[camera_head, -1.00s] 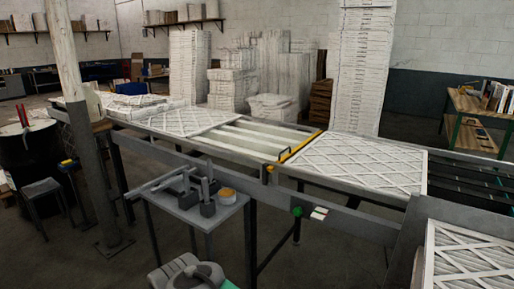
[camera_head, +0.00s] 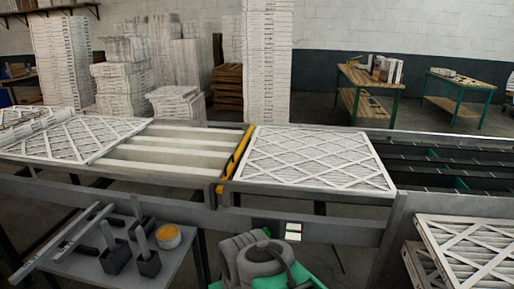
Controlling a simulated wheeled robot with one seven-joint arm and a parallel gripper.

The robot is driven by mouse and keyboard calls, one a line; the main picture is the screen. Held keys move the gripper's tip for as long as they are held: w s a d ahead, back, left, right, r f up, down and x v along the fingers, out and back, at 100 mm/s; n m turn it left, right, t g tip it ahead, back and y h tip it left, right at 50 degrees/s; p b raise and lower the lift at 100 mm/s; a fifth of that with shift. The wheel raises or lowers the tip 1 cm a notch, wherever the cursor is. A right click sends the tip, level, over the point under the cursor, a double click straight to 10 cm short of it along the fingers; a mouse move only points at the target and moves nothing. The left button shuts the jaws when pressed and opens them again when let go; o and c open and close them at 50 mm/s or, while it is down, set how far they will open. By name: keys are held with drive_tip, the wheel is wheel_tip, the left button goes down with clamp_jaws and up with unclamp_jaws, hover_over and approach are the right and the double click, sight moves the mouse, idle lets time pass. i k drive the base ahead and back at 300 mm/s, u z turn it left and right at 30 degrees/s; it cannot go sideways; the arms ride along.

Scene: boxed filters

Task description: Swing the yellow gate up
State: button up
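The yellow gate (camera_head: 237,157) is a narrow yellow bar with dark marks. It lies low across the conveyor (camera_head: 352,232), between the open rollers (camera_head: 165,148) on its left and a framed white filter (camera_head: 308,158) on its right. Its near end meets a small yellow and dark bracket at the conveyor's front rail. Grey rounded links of my arm (camera_head: 258,262), with green parts, show at the bottom centre, in front of the rail and below the gate. My gripper's fingers do not show. The arm is well apart from the gate in the picture.
A small grey side table (camera_head: 82,268) with dark tools and an orange-topped round container (camera_head: 168,236) stands at the lower left. More filters (camera_head: 473,252) are stacked at the lower right. Tall white stacks (camera_head: 268,62) stand behind the conveyor. The space above the gate looks clear.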

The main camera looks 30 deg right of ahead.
sight(228, 171)
drive_tip(key=z, duration=0.3)
drive_tip(key=i, duration=1.05)
drive_tip(key=z, duration=0.15)
